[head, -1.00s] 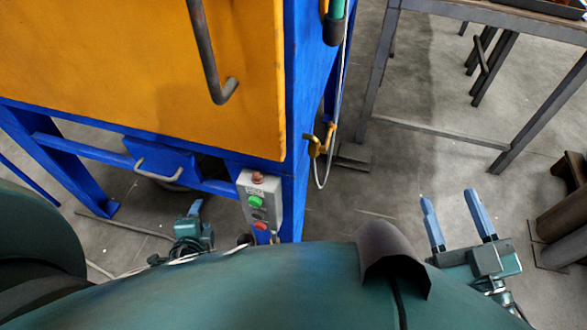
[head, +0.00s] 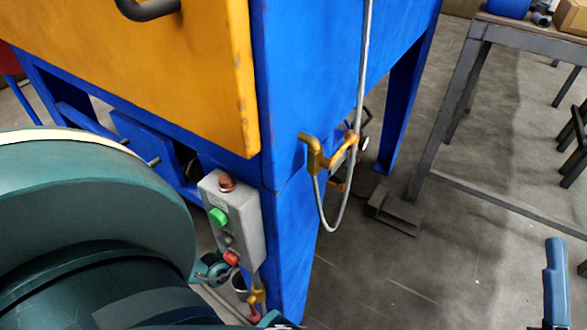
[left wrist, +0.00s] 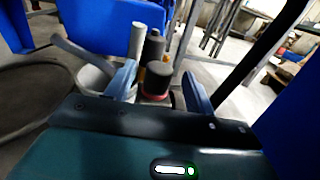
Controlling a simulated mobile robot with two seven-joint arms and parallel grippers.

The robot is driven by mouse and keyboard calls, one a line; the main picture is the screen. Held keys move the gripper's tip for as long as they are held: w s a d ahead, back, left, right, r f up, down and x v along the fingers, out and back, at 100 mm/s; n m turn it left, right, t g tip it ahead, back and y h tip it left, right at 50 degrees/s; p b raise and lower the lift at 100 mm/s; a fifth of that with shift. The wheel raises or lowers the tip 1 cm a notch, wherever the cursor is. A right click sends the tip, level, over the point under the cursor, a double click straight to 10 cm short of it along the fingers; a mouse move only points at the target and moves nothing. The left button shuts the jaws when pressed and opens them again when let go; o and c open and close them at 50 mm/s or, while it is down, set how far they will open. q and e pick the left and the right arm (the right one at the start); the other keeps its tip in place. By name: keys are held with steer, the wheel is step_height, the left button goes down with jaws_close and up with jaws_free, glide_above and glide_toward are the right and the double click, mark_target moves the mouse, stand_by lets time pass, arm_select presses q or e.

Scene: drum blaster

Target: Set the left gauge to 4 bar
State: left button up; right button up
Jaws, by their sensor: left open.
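My left gripper (left wrist: 160,80) is open in the left wrist view, with one finger on each side of a knob (left wrist: 155,80) with a black top and red band. Whether the fingers touch it is unclear. A pale round part (left wrist: 95,78), possibly a gauge, is left of the knob; no dial face is readable. In the head view a small round dark-faced part (head: 240,283) and brass fitting (head: 257,298) sit low by the blue post. My left gripper is mostly hidden there behind my arm. One blue finger of my right gripper (head: 556,280) shows at the right edge.
A grey control box (head: 235,222) with green and red buttons is on the blue frame (head: 292,235) of the orange-doored machine. A yellow hook-like fitting (head: 325,155) with a looped hose juts from the frame.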

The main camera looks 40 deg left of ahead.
arm_select(q)
steer(key=w+b, duration=0.1)
steer(key=w, duration=0.3)
steer(key=shift+f, duration=0.1)
steer(key=shift+w, duration=0.5)
arm_select(e)
steer(key=shift+s+d+r+n+y, duration=0.1)
steer(key=shift+s+r+n+y, duration=0.15)
steer(key=shift+r+n+y, duration=0.8)
steer(key=shift+f+y, duration=0.2)
steer(key=shift+y, duration=0.05)
arm_select(q)
steer(key=c, duration=1)
steer(key=shift+o, duration=0.2)
steer(key=shift+h, duration=0.3)
